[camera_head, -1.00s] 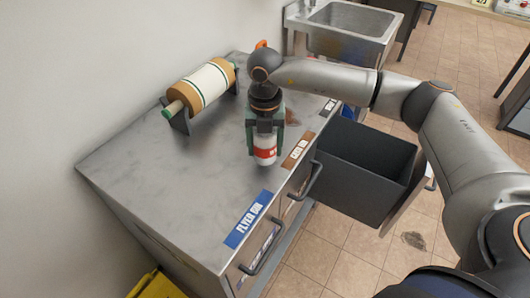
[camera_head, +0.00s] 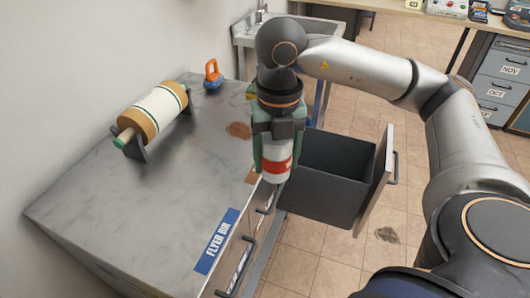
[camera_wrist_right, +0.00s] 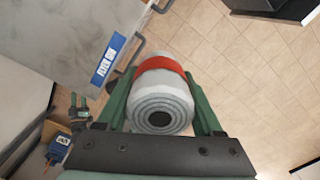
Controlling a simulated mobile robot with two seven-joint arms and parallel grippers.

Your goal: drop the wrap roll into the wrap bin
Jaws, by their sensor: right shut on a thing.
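The wrap roll (camera_head: 277,160) is a white roll with a red band. My right gripper (camera_head: 275,150) is shut on it and holds it by the counter's front edge, left of the open bin in the head view. In the right wrist view the roll (camera_wrist_right: 161,98) sits between the green fingers, its coiled end and dark core facing the camera. An open dark bin (camera_head: 322,190) is pulled out from the counter front; its label is not readable, so I cannot tell its name.
The grey counter (camera_head: 150,200) carries a large banded roll on a stand (camera_head: 155,112) and an orange-and-blue item (camera_head: 213,76). A blue "FLYER BIN" label (camera_head: 217,241) marks its front edge. A sink (camera_head: 290,35) stands behind.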

